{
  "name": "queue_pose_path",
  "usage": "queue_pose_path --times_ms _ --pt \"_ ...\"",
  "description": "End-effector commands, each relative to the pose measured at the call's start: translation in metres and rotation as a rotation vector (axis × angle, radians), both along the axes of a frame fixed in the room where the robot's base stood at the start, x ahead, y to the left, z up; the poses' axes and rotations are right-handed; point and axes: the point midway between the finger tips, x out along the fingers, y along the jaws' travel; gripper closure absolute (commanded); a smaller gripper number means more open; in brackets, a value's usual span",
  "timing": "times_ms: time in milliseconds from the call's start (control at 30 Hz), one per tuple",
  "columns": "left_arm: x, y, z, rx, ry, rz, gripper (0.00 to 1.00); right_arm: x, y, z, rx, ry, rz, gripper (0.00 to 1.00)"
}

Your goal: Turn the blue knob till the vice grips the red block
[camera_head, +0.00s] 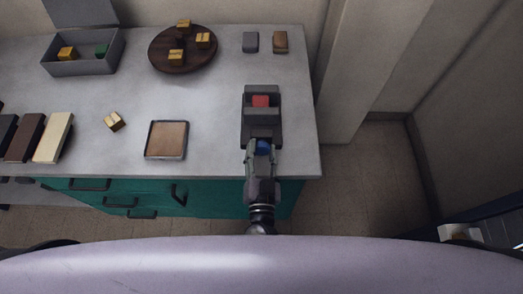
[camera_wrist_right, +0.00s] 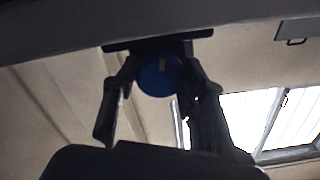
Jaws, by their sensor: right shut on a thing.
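The dark grey vice (camera_head: 262,127) stands near the right end of the counter. The red block (camera_head: 261,101) sits between its jaws; whether the jaws touch it is too small to tell. The blue knob (camera_head: 264,147) is on the vice's near side. My right gripper (camera_head: 261,150) comes from below in the head view and is shut on the blue knob. In the right wrist view the knob (camera_wrist_right: 160,76) shows a pale mark near its top, with a finger of my right gripper (camera_wrist_right: 158,100) on each side. My left gripper is not in view.
The grey counter (camera_head: 225,105) carries a round dark board (camera_head: 157,61) with several yellow blocks, an open grey box (camera_head: 60,68), a shallow tray (camera_head: 153,152) and a loose yellow block (camera_head: 114,121). Two small blocks lie behind the vice. A wall pillar (camera_head: 355,70) rises right of the counter.

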Motion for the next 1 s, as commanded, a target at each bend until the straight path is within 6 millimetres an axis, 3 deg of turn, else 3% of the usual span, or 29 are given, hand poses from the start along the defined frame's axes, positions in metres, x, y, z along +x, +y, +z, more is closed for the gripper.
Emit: queue_pose_path --times_ms 300,767,800,1000 --pt "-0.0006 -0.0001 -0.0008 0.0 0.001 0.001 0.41 0.0002 -0.0003 0.0005 0.109 -0.001 -0.002 0.89" --pt "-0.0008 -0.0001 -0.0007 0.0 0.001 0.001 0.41 0.0004 -0.0004 0.0007 0.123 -0.001 -0.002 0.89" --pt "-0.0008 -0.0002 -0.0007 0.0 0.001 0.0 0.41 0.0004 -0.0004 0.0007 0.123 -0.001 -0.002 0.59" --pt "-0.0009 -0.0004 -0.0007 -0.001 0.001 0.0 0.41 0.0003 -0.0004 0.0005 0.122 -0.002 -0.001 0.46"
